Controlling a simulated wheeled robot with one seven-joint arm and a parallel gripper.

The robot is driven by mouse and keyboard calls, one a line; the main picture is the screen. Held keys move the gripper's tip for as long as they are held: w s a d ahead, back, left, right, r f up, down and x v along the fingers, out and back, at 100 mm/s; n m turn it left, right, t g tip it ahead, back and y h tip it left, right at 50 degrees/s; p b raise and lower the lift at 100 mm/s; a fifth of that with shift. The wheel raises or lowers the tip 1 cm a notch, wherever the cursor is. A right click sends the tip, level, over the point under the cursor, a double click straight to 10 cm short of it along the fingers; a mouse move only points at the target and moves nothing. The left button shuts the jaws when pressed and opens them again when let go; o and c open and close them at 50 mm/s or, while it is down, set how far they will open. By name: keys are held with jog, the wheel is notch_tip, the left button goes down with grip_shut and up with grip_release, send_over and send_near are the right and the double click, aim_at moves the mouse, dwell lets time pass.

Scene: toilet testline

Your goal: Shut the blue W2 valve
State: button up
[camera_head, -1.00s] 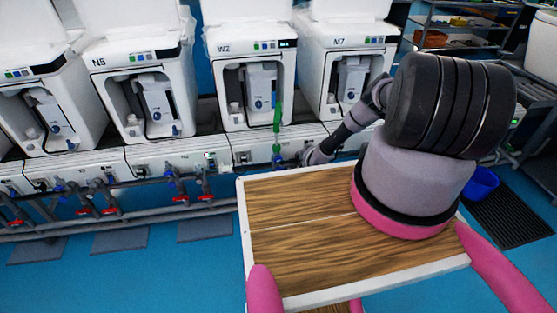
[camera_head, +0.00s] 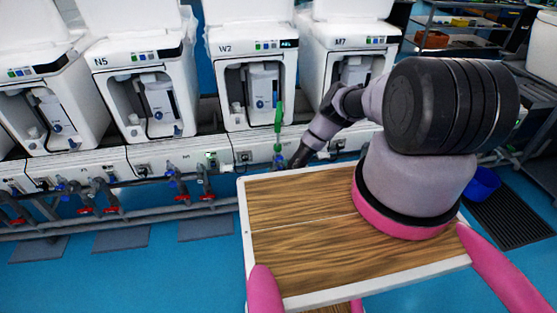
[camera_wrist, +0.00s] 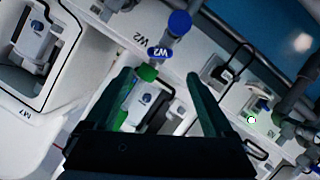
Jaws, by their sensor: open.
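In the head view a small blue part (camera_head: 278,148) shows below the W2 machine (camera_head: 252,75), under an upright green piece (camera_head: 278,116). My gripper (camera_wrist: 160,77) is open, its two dark fingers apart. The valve handle appears beyond the fingertips, and no contact shows. A green part (camera_wrist: 147,73) appears near the left fingertip. In the head view my fingertips are hard to make out.
The M7 machine (camera_head: 345,50) stands right of W2 and the N5 machine (camera_head: 145,80) left. Pipes with red and blue valves (camera_head: 110,195) run low along the wall. My wooden-topped base fills the front. A blue bucket (camera_head: 482,184) stands at the right.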

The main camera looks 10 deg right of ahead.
aim_at(278, 159)
jog(key=x, duration=0.9)
jog(key=shift+w+d+f, duration=0.1)
jog(key=shift+w+f, duration=0.05)
jog(key=shift+w, duration=0.1)
jog(key=c, duration=1.4)
